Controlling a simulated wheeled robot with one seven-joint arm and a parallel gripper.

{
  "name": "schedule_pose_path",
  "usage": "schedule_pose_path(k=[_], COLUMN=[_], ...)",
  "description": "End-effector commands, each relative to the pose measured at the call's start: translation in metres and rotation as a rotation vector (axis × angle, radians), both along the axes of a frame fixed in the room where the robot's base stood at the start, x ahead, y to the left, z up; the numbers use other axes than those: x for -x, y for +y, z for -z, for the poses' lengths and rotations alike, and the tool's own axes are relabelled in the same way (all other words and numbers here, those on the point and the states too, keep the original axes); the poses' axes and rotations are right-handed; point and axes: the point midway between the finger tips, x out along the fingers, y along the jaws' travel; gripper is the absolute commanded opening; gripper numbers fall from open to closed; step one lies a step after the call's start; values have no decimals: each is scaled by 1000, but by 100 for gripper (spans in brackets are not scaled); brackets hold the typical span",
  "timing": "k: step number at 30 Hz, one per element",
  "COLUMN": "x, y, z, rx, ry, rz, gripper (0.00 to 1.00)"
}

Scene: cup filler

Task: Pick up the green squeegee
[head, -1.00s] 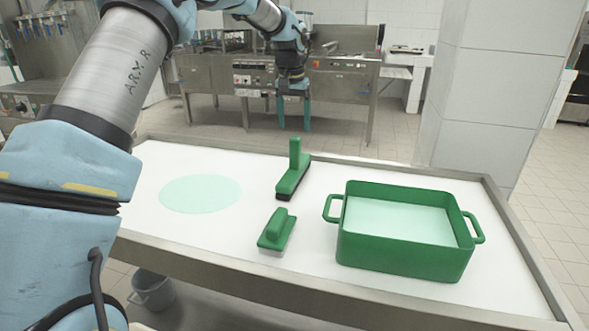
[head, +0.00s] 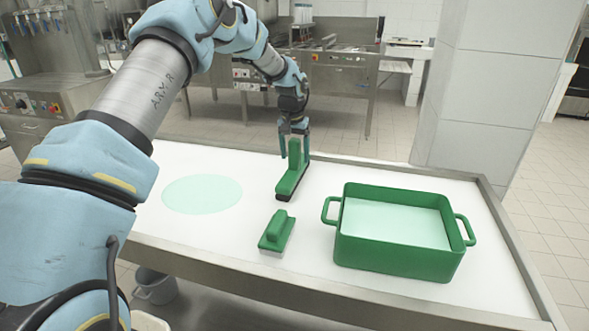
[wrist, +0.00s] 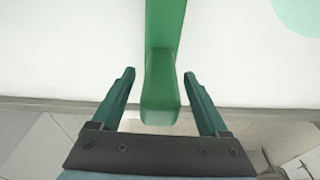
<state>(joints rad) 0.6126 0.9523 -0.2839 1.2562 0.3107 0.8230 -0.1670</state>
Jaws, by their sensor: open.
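In the wrist view, the squeegee (wrist: 161,85) runs between the two open teal fingers of my gripper (wrist: 158,74). A gap shows between each finger and the handle, so the gripper does not hold it.
A smaller green hand tool (head: 276,231) lies in front of the squeegee. A green tray with two handles (head: 400,254) stands to the right. A pale green disc (head: 201,194) lies at left. The table (head: 330,277) has a raised metal rim.

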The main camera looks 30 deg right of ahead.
Motion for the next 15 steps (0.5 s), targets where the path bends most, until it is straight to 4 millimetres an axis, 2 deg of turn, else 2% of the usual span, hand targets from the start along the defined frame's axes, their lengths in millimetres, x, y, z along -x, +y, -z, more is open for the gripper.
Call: schedule_pose_path(k=[4,15], x=[0,0], y=[0,0], z=[0,0], rx=[1,0], ry=[-1,0], rz=[0,1], gripper=[78,36])
